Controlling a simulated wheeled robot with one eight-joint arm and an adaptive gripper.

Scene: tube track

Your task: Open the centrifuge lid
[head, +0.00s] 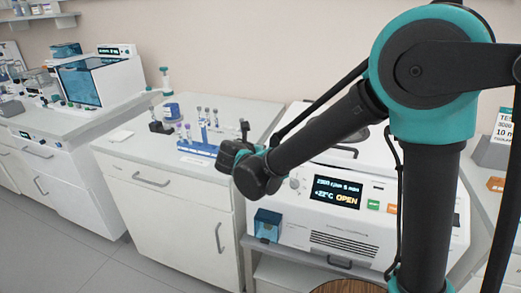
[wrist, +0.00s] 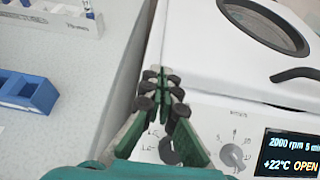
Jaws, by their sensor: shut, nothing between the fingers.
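The white centrifuge (head: 330,228) stands right of centre in the head view, partly behind my arm. Its display (wrist: 290,153) reads 2000 rpm, 5 min, +22°C and OPEN. The white lid (wrist: 195,50) lies flat on the body in the wrist view, with a dark round window (wrist: 268,22) and a black curved handle (wrist: 297,75) at its front. My gripper (wrist: 160,76) is shut and empty. In the wrist view its fingertips appear over the lid's left front corner, left of the handle and apart from it.
A blue tube rack (head: 198,148) with several tubes stands on the counter left of the centrifuge. A blue box (head: 267,224) sits at the centrifuge's lower left. Knobs (wrist: 233,156) are on its front panel. A white device with a blue window (head: 100,82) is farther left.

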